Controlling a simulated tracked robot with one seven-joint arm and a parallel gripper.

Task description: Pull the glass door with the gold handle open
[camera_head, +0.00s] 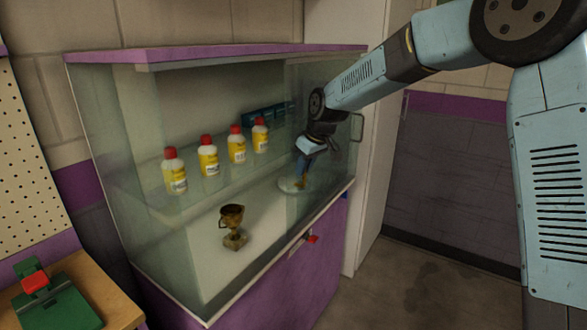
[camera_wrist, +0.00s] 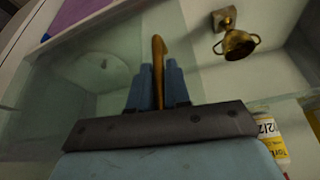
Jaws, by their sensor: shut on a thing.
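The glass door (camera_head: 270,205) is at the front of a display case with purple trim. Its gold handle (camera_wrist: 158,62) is a slim upright bar between the two blue fingers of my gripper (camera_wrist: 157,88) in the wrist view. My gripper (camera_head: 302,172) is shut on the handle, in front of the right part of the case. In the head view my wrist and fingers hide most of the handle. The clear glass makes the door's edges hard to see, and I cannot tell whether it stands ajar.
Inside the case are a bronze trophy cup (camera_head: 233,226), several yellow bottles with red caps (camera_head: 208,156) on a glass shelf, and a pale round disc (camera_head: 289,185). A green device (camera_head: 55,305) stands at lower left. Floor at right is clear.

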